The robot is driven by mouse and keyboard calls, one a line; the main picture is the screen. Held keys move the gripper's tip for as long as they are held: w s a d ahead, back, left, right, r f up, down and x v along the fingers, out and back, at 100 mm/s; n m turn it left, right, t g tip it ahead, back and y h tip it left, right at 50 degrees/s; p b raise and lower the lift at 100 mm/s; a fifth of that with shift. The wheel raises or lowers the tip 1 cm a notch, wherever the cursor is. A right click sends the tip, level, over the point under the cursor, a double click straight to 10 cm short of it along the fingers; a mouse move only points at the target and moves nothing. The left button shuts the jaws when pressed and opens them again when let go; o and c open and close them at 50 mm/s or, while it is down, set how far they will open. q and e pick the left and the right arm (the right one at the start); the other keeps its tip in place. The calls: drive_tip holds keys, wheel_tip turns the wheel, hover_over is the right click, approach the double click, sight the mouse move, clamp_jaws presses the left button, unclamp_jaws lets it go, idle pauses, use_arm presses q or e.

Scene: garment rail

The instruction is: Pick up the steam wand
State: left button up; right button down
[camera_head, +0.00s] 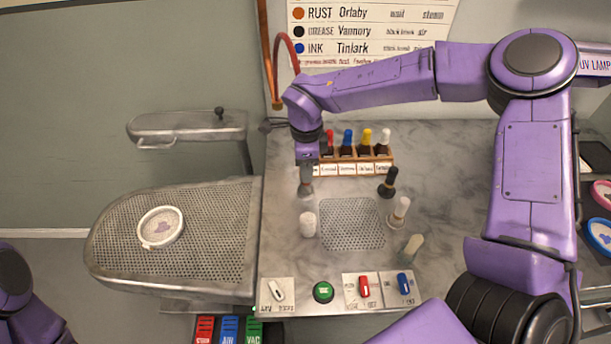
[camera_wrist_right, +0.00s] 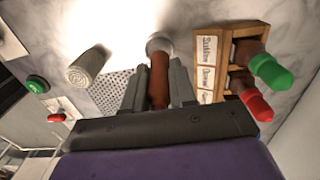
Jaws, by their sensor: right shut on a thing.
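My right gripper (camera_head: 306,180) points down over the marble worktop, left of the bottle rack. In the right wrist view, its grey fingers (camera_wrist_right: 159,88) are shut around a brown handle with a round, pale metal end, which looks like the steam wand (camera_wrist_right: 159,66). The end of the wand also shows below the fingers in the head view (camera_head: 306,190), at or close above the worktop; I cannot tell which. A reddish hose (camera_head: 287,42) arcs from the copper pipe behind my right arm. Only part of my left arm shows at lower left; its gripper is out of view.
A wooden rack (camera_head: 350,170) of coloured-cap bottles stands right beside the gripper. A white pot (camera_head: 308,224), a dark brush (camera_head: 388,183) and other brushes surround a perforated patch. Switches line the front edge. A perforated board (camera_head: 215,255) with a white ring lies left.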

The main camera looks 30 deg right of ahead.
drive_tip(key=shift+r, duration=0.15)
drive_tip(key=shift+r, duration=0.3)
wheel_tip(320, 180, up, 3)
drive_tip(key=shift+a+f+b, duration=0.15)
drive_tip(key=shift+f+b, duration=0.05)
drive_tip(key=shift+b, duration=0.1)
drive_tip(key=s+a+r+b, duration=0.3)
drive_tip(key=s+a+r, duration=0.2)
drive_tip(key=a+r, duration=0.4)
drive_tip(key=a, duration=0.3)
drive_tip(key=shift+s+a+r, duration=0.15)
drive_tip(key=shift+a+r, duration=0.15)
drive_tip(key=shift+a, duration=0.05)
drive_tip(key=shift+f, duration=0.1)
